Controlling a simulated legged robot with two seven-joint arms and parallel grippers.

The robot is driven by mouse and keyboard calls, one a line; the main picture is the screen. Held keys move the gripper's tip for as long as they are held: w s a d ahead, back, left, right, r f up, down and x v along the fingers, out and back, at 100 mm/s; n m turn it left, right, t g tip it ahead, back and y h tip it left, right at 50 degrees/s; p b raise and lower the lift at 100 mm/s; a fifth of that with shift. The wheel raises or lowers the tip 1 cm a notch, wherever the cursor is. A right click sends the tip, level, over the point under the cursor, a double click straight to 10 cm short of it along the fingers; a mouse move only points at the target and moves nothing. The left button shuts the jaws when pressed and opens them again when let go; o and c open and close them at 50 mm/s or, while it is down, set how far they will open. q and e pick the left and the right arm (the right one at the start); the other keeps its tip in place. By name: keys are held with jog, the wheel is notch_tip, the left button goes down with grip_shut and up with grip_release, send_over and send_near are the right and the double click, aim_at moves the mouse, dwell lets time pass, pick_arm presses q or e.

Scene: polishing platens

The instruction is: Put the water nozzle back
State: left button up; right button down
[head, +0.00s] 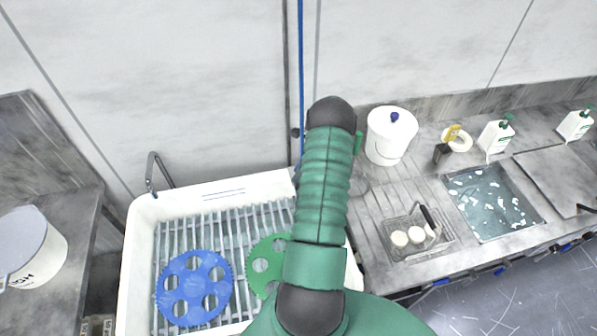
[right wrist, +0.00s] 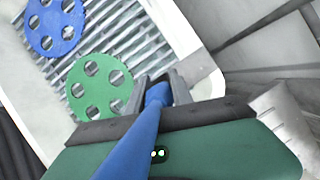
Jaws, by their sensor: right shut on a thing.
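The blue water nozzle and hose (right wrist: 146,135) run up the right wrist view between the fingers of my right gripper (right wrist: 160,92). The gripper is shut on it, above the corner of the white sink. In the head view the blue hose (head: 301,70) hangs straight down along the back wall. It passes behind my green right arm, which hides the right gripper and the lower end of the nozzle there. A small dark fitting (head: 295,132) sits on the wall beside the hose. My left gripper is not in view.
The white sink (head: 140,240) holds a slatted rack with a blue disc (head: 194,288) and a green disc (head: 262,262). To the right, the steel counter (head: 390,205) carries a white lidded bucket (head: 388,140), a wire basket (head: 440,245) and bottles. A white bucket (head: 35,250) stands left.

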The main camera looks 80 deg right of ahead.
jog(key=c, duration=1.1)
grip_release()
jog(key=shift+a, duration=0.1)
jog(key=shift+r, duration=0.1)
jog(key=b+v, duration=0.2)
jog(key=v, duration=1)
jog(key=shift+w, duration=0.1)
